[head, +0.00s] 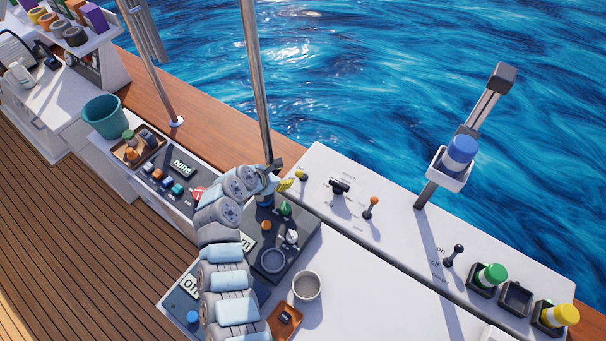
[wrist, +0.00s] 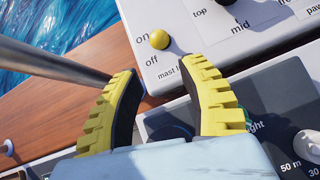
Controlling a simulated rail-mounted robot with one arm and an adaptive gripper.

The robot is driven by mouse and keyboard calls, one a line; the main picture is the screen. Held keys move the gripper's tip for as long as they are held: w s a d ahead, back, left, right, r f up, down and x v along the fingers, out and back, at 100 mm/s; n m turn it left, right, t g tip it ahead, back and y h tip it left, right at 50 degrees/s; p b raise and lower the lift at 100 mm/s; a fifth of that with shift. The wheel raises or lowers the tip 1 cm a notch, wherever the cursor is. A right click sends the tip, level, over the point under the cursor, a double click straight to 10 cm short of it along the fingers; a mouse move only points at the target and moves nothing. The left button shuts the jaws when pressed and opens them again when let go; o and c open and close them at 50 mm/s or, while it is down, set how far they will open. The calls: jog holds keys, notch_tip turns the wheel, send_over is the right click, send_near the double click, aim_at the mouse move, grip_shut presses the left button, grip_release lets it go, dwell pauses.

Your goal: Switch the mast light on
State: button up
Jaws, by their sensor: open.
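The mast light switch shows as a small yellow ball knob (wrist: 159,39) on the white panel in the wrist view. The words "on" and "off" are printed to its left, and a partly hidden label starting "mast" is below it. I cannot tell which setting it is at. It also shows in the head view (head: 301,175), just right of my gripper (head: 283,185). In the wrist view my gripper (wrist: 160,78) has its yellow ribbed fingers apart with nothing between them. The knob lies ahead of the fingertips, not touching them.
A metal pole (head: 257,85) rises close beside my gripper; it also runs in from the left in the wrist view (wrist: 50,60). A black-handled lever (head: 339,187) and an orange-tipped lever (head: 373,203) stand right of the knob. A dark control panel (head: 272,262) lies below.

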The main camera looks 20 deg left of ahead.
aim_at(296, 175)
jog(key=x, duration=0.5)
jog(key=shift+w+d+f+b, duration=0.15)
jog(key=shift+w+f+b, duration=0.05)
jog(key=shift+w+b, duration=0.2)
jog(key=shift+b+x, duration=0.3)
jog(key=shift+x, duration=0.7)
jog(key=shift+w+d+f+b, duration=0.15)
jog(key=shift+w+f+b, duration=0.15)
jog(key=shift+w+f, duration=0.2)
jog(key=shift+b+x, duration=1.2)
jog(key=shift+x, duration=0.55)
jog(key=shift+b+x, duration=0.85)
jog(key=shift+x, duration=0.05)
jog(key=shift+d, duration=0.1)
